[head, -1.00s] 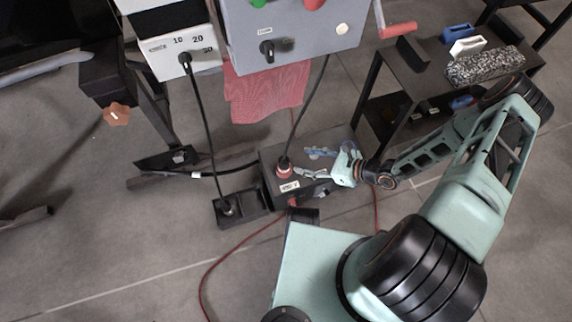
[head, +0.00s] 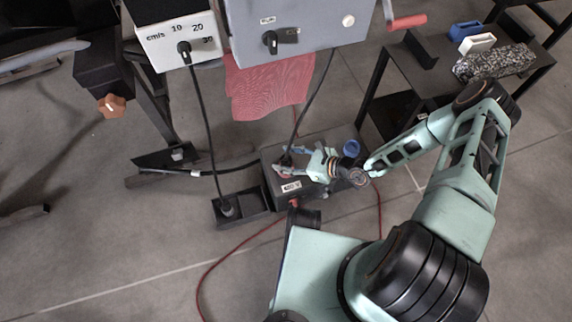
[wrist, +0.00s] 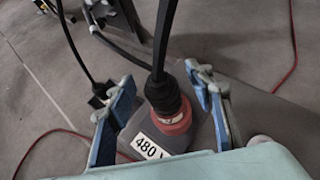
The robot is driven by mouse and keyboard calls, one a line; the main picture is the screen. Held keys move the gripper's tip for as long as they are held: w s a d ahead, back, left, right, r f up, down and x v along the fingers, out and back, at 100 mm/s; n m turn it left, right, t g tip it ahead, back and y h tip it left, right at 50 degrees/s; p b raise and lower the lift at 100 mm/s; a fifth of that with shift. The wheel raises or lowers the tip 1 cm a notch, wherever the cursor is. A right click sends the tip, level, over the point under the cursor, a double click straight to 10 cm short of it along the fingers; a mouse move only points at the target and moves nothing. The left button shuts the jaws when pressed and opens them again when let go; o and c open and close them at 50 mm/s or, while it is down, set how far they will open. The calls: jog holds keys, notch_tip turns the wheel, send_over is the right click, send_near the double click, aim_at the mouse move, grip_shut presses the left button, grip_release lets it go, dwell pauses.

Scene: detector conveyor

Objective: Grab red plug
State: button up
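The red plug (wrist: 172,122) with its black cable sits upright in the dark box labelled 480 V (wrist: 150,148). In the head view the plug (head: 284,168) is partly hidden by my gripper (head: 286,160). In the wrist view my gripper (wrist: 162,90) is open, with one blue-padded finger on each side of the plug's black upper part. Gaps show between both fingers and the plug, so it does not look gripped. The box also shows in the head view (head: 318,143).
A black socket box (head: 256,202) with another black plug (head: 226,207) stands to the left. A grey control cabinet (head: 300,18) hangs above, with the plug's cable running up to it. Red cables lie on the floor. A dark shelf (head: 405,62) stands at the right.

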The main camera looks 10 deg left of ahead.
grip_shut()
jog(key=shift+r, duration=0.1)
